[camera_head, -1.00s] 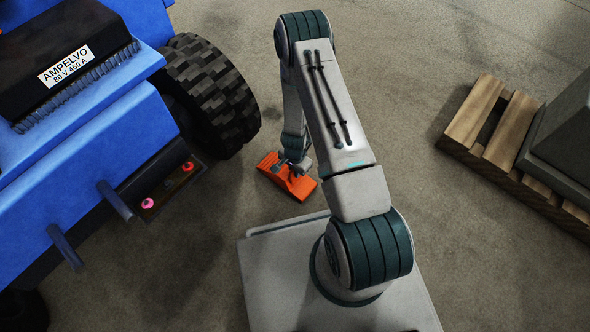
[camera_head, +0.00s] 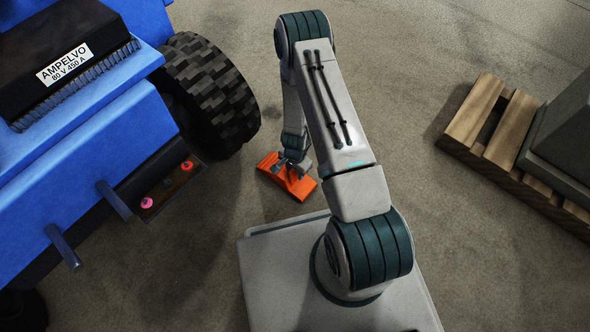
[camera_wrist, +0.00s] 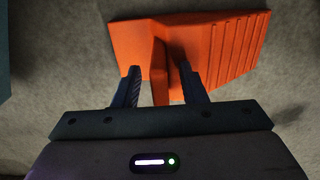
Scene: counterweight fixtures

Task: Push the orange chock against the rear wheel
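The orange chock (camera_head: 271,164) lies on the floor just right of the rear wheel (camera_head: 212,95) of the blue vehicle, with a strip of bare floor between them. My gripper (camera_head: 292,169) is low over the chock in the head view. In the wrist view, the chock (camera_wrist: 225,45) has a ribbed sloping face on the right and an upright orange rib (camera_wrist: 160,70). My two fingers (camera_wrist: 160,82) stand apart with the rib between them.
The blue vehicle (camera_head: 80,185) fills the left side, with two bars and two coloured knobs (camera_head: 187,165) sticking out near the wheel. A wooden pallet (camera_head: 490,115) with a dark block (camera_head: 565,135) stands at right. Floor between is clear.

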